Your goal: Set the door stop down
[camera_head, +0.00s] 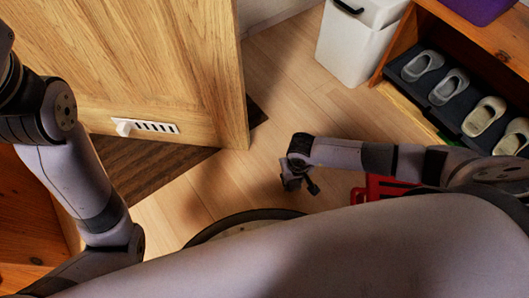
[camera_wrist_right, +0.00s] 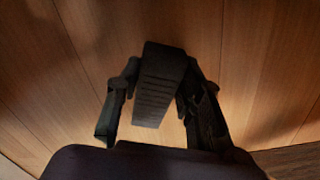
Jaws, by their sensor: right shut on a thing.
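The door stop (camera_wrist_right: 160,95) is a dark, ridged wedge. In the right wrist view it sits between the two fingers of my right gripper (camera_wrist_right: 159,74), which is shut on it. The wood floor shows behind the wedge; I cannot tell whether it touches the floor. In the head view my right gripper (camera_head: 299,181) points down over the floor, right of the wooden door (camera_head: 150,60). The door stop is too small and dark to make out there. My left arm shows at the left, but its gripper is out of view.
A white bin (camera_head: 352,45) stands at the top. A wooden shoe rack (camera_head: 470,40) with several shoes is at the right. A red object (camera_head: 382,187) lies partly behind my right arm. Bare floor (camera_head: 285,90) lies between door and bin.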

